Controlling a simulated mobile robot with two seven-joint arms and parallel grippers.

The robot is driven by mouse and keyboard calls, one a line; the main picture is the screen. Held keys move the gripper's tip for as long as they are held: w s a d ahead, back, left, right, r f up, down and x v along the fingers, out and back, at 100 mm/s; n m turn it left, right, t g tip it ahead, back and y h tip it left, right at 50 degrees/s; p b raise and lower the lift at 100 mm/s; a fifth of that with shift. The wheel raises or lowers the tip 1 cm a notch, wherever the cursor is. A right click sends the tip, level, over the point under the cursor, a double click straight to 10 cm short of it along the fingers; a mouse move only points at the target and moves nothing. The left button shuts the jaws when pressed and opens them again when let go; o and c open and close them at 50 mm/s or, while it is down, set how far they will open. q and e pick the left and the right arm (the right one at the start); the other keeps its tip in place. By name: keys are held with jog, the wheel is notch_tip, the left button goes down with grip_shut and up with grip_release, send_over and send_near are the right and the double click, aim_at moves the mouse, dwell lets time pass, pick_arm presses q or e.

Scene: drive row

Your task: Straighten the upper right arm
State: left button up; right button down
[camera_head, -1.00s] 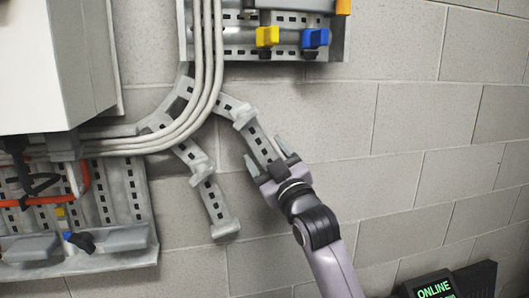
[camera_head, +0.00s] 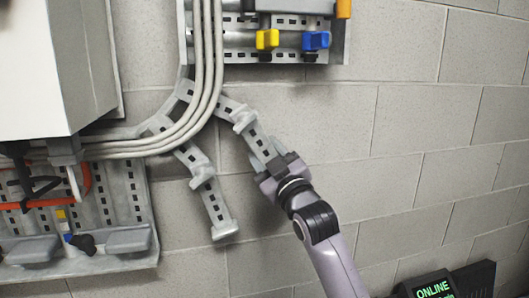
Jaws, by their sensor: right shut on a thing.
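The upper right arm is a slotted grey metal arm (camera_head: 256,139) on the block wall. It runs from the cable bracket down to the right, bends at a joint (camera_head: 243,118), then drops more steeply. My right gripper (camera_head: 268,156) is shut on its outer end, with a finger on each side, and hides the tip. A similar lower arm (camera_head: 213,203) hangs below it, bent at its own joint (camera_head: 201,171), with a free end. My left gripper is not in view.
Grey cables (camera_head: 205,85) curve past the arms' roots to a white cabinet (camera_head: 35,70). A slotted panel with yellow (camera_head: 267,39) and blue (camera_head: 315,41) knobs is above. A lower-left panel (camera_head: 130,205) carries grey fittings. A display reading ONLINE (camera_head: 433,289) is at lower right. Bare wall lies right.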

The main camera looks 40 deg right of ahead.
jog(key=n+p, duration=0.1)
jog(key=d+r+n+y+p, duration=0.1)
jog(key=p, duration=0.1)
jog(key=shift+s+d+r+n, duration=0.1)
jog(key=shift+s+r+n, duration=0.2)
jog(key=shift+n, duration=0.1)
jog(key=n+p, duration=0.1)
jog(key=d+r+n+y+p, duration=0.1)
jog(key=p, duration=0.1)
jog(key=n+p, duration=0.1)
jog(key=shift+s+d+r+g+y+p, duration=0.15)
jog(key=shift+s+r+g+y+p, duration=0.15)
jog(key=shift+s+y, duration=0.1)
jog(key=shift+d+r+n+p, duration=0.15)
jog(key=shift+r+n+p, duration=0.05)
jog(key=shift+n+p, duration=0.55)
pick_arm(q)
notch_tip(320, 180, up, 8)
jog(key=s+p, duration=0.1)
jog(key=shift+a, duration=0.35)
pick_arm(e)
jog(key=shift+s+d+r+n, duration=0.15)
jog(key=shift+d+n, duration=0.05)
jog(key=shift+n, duration=0.15)
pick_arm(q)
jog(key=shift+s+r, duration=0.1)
pick_arm(e)
jog(key=c, duration=0.6)
grip_release()
